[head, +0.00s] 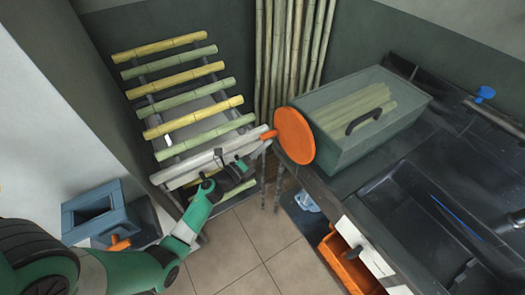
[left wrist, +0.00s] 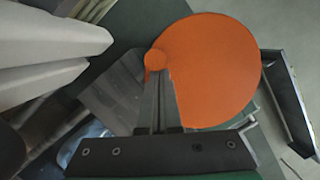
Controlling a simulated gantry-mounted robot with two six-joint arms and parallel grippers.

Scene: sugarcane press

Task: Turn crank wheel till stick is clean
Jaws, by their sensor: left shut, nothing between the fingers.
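The crank wheel (head: 295,136) is a flat orange disc at the near left end of the counter, with a small orange knob (head: 268,135) on its left side. In the left wrist view the wheel (left wrist: 220,75) fills the upper middle, and the knob (left wrist: 156,60) shows at the tips of my left gripper (left wrist: 157,85). In the head view my left gripper (head: 238,165) is just below and left of the knob. Its fingers are together with nothing between them; whether they touch the knob is unclear. No stick shows clearly in a press. My right gripper is not in view.
A rack of yellow and green canes (head: 190,76) stands at left, with pale sticks (head: 210,155) at its lower end. A clear box with canes (head: 380,118) sits behind the wheel. A blue bin (head: 92,208), an orange drawer (head: 345,262) and a dark sink (head: 440,210) are nearby.

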